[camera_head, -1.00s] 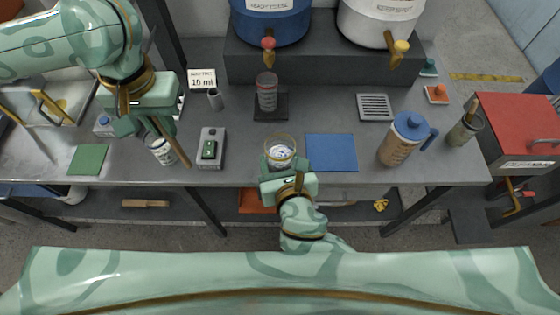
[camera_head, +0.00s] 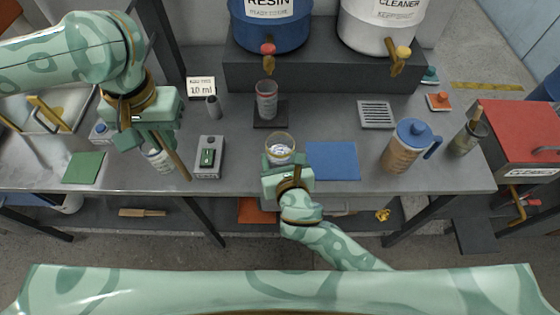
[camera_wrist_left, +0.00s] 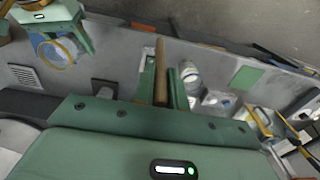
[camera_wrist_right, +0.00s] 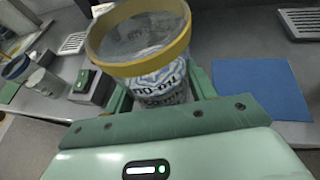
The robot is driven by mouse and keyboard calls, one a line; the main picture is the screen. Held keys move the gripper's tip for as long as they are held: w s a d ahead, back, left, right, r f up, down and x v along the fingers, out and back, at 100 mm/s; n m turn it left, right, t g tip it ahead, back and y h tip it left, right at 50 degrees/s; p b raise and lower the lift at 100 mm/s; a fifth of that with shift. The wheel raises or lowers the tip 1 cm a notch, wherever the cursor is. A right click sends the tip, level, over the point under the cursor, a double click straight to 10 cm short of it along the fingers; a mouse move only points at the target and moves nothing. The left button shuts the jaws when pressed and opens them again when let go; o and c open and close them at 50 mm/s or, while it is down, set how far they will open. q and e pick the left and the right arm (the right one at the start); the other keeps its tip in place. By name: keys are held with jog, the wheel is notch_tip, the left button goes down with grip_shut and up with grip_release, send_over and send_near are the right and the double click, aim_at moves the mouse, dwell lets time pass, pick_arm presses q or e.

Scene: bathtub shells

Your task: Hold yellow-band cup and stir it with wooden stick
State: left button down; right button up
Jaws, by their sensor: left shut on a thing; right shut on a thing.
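The clear yellow-band cup (camera_head: 279,148) is upright at the table's front middle, and my right gripper (camera_head: 283,163) is shut on it. In the right wrist view the cup (camera_wrist_right: 140,45) with its yellow rim band sits between the green fingers; blue lettering shows on its side. My left gripper (camera_head: 158,140) is shut on the wooden stick (camera_head: 177,161), which slants down to the right, well left of the cup. In the left wrist view the stick (camera_wrist_left: 160,72) stands between the fingers. I cannot tell whether the cup touches the table.
A grey switch box (camera_head: 209,157) lies between stick and cup. A blue mat (camera_head: 332,160) and a blue-lidded pitcher (camera_head: 404,148) are right of the cup. A red-marked cup (camera_head: 266,100) stands behind on a dark pad.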

jog(key=shift+w+f+b, duration=0.95)
jog(key=shift+w+f, duration=0.55)
jog(key=shift+w, duration=0.15)
jog(key=shift+w+f+b, duration=0.65)
jog(key=shift+w+f, duration=0.2)
jog(key=shift+w, duration=0.15)
jog(key=shift+w+f+b, duration=0.65)
jog(key=shift+w+f, duration=0.15)
jog(key=shift+w, duration=0.2)
jog(key=shift+f, duration=0.25)
jog(key=o, duration=1.2)
jog(key=shift+o, duration=0.2)
jog(key=c, duration=1)
